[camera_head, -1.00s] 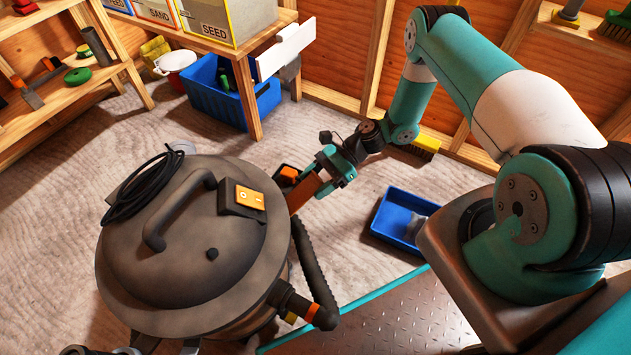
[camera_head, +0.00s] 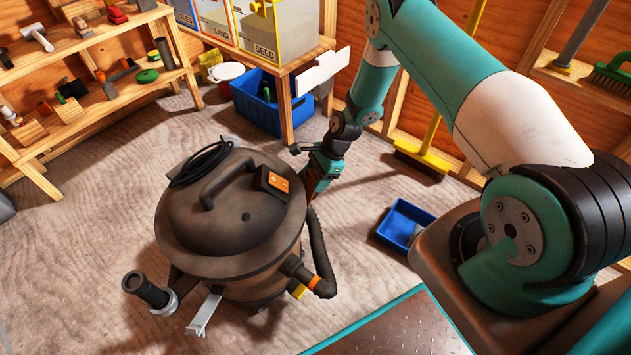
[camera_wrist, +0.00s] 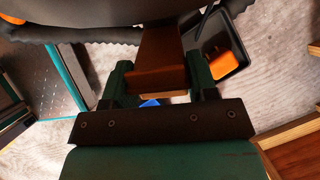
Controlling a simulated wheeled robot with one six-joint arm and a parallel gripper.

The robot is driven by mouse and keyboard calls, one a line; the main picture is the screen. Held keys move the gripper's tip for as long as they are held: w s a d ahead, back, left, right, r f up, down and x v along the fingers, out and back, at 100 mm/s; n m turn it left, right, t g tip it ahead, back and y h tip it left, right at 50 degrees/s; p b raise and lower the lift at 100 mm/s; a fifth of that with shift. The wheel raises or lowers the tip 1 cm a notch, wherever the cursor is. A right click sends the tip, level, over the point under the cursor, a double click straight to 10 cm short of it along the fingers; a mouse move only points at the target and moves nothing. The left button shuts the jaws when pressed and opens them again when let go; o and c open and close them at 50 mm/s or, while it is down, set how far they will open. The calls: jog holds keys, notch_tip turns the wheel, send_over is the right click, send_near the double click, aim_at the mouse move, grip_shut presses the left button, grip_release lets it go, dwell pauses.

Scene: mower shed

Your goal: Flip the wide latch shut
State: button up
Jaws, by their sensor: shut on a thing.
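The wide latch (camera_wrist: 160,62) is a flat brown plate at the side of the round dark drum (camera_head: 232,225). In the wrist view it runs from the drum's edge down between my fingers. My gripper (camera_wrist: 160,88) is shut on it, one dark green finger on each side. In the head view my gripper (camera_head: 318,182) is at the drum's right side, pointing down, and the latch there is mostly hidden. A silver latch (camera_head: 205,313) sticks outward from the drum's front. The drum's lid carries a handle, a coiled black cable and an orange switch (camera_head: 279,181).
A black hose (camera_head: 320,250) curves down the drum's right side, close to my gripper. A black box with an orange part (camera_wrist: 228,62) lies beyond the fingers. A blue tray (camera_head: 402,224) is on the floor to the right. A blue crate (camera_head: 262,105) stands behind under the bench.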

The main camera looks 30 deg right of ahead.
jog(key=shift+a+r+h+p, duration=0.35)
jog(key=shift+a+h, duration=0.1)
jog(key=shift+h, duration=0.15)
jog(key=shift+a, duration=0.7)
jog(key=shift+w, duration=0.1)
jog(key=o, duration=1.3)
jog(key=shift+d, duration=0.1)
